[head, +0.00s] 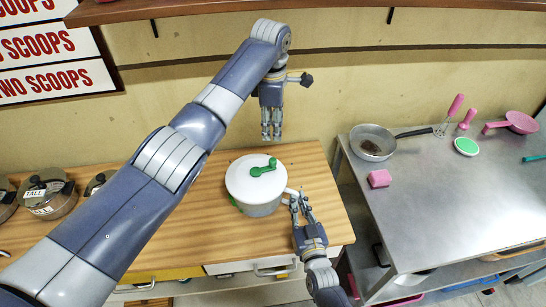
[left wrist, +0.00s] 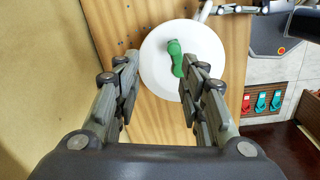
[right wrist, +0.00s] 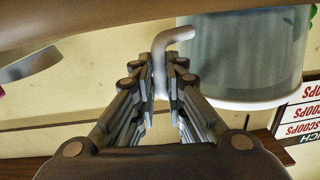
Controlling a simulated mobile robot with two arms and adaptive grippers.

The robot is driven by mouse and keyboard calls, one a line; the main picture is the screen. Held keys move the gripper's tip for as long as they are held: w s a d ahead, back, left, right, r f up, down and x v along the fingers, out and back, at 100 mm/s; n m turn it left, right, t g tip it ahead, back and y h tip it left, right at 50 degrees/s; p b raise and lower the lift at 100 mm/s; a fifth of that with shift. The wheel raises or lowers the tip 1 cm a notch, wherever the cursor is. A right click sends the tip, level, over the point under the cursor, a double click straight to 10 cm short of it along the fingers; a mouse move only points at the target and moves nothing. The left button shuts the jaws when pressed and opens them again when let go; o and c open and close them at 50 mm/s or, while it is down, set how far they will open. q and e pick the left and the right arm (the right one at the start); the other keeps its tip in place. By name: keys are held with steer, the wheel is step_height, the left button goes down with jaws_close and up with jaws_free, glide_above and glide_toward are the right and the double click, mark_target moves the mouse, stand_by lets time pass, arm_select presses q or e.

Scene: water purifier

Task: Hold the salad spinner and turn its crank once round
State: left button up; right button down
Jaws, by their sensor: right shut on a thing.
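The salad spinner (head: 256,204) stands on the wooden counter, with a white lid (head: 240,178) and a green crank (head: 264,168) on top. In the left wrist view the lid (left wrist: 155,75) and the green crank (left wrist: 175,58) lie beyond the fingers. My left gripper (head: 271,137) is open and empty, pointing down above and behind the spinner, apart from the crank. My right gripper (head: 297,198) is at the spinner's right side, shut on its white handle. The right wrist view shows the handle (right wrist: 160,55) between the fingers and the translucent bowl (right wrist: 245,55) beside them.
Lidded pots (head: 48,196) stand on the counter's left part. A metal table (head: 450,220) on the right holds a frying pan (head: 372,142), a pink block (head: 379,178) and pink utensils (head: 455,105). A wall shelf (head: 200,8) runs above. Bare counter surrounds the spinner.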

mark_target(273, 159)
arm_select(q)
steer(key=shift+n+g, duration=0.4)
steer(key=shift+n, duration=0.2)
steer(key=f, duration=0.3)
steer(key=s+f, duration=0.1)
steer(key=f, duration=0.7)
steer(key=shift+s+f, duration=0.15)
steer(key=shift+s, duration=0.15)
jaws_close()
